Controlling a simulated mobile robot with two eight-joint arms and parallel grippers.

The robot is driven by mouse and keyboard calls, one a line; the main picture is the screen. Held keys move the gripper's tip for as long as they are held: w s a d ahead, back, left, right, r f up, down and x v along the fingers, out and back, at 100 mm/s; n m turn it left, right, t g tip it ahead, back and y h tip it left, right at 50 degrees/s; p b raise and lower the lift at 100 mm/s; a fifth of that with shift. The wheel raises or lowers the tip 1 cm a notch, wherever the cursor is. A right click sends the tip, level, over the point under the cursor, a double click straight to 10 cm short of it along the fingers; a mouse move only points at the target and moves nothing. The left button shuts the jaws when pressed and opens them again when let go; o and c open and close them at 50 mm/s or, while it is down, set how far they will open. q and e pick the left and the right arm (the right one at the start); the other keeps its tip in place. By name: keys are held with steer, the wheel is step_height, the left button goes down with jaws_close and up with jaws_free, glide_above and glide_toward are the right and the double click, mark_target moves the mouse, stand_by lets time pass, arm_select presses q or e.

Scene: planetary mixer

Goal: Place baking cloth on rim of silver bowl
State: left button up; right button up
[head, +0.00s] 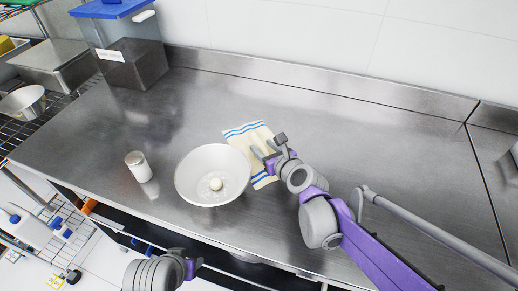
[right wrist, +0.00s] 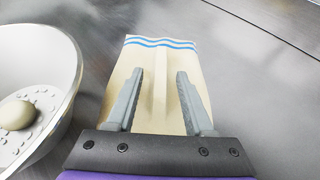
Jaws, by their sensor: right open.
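A silver bowl (head: 213,172) stands on the steel counter with a pale round lump inside; its rim also shows at the left of the right wrist view (right wrist: 72,50). The baking cloth (head: 240,137), cream with blue stripes, lies flat on the counter just right of the bowl. In the right wrist view the cloth (right wrist: 157,80) lies beneath and between my fingers. My right gripper (head: 262,155) is open over the cloth; I cannot tell whether the fingertips touch it. My left arm shows at the bottom of the head view, but its fingers are not clearly visible.
A small white-topped jar (head: 139,167) stands left of the bowl. A clear bin with a blue lid (head: 128,45) stands at the back left against the wall. A wire rack with metal pans (head: 55,65) is at the far left. The counter's right side is clear.

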mark_target(260, 145)
steer(key=shift+x, duration=1.5)
steer(key=shift+d, duration=0.1)
jaws_close()
